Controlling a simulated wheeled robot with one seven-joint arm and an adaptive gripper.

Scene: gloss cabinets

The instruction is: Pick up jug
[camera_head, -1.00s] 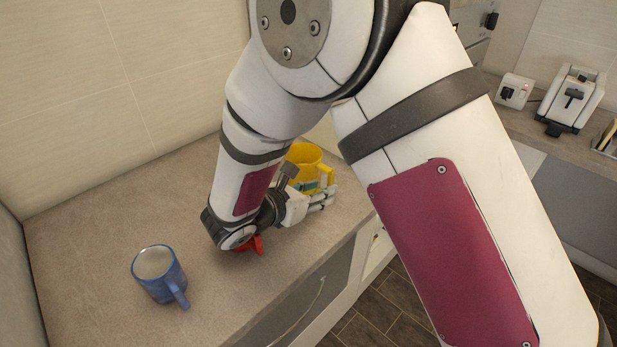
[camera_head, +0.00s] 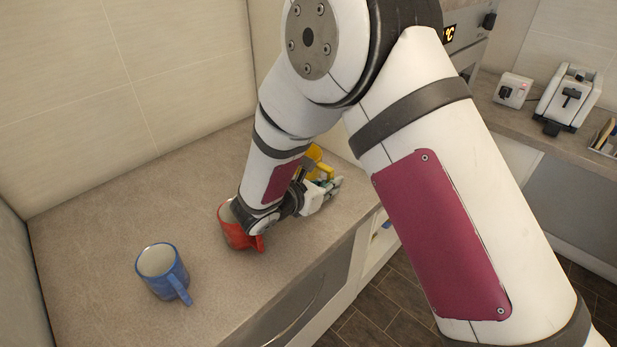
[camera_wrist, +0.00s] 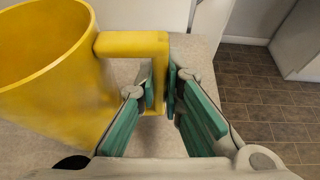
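The yellow jug (camera_wrist: 45,75) fills the left of the wrist view, with its rim at the top and its squared handle reaching right. In the head view the jug (camera_head: 317,156) stands on the counter, mostly hidden behind my arm. My gripper (camera_wrist: 161,90) has its two green-padded fingertips close together, one on each side of the upright part of the handle. The fingers appear shut on the handle. In the head view my gripper (camera_head: 325,191) is at the jug's near right side.
A red mug (camera_head: 233,232) stands on the counter (camera_head: 95,225) just below my arm, partly hidden by it. A blue mug (camera_head: 163,272) stands farther left. The counter's front edge runs below my gripper. A toaster (camera_head: 568,97) is at the far right.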

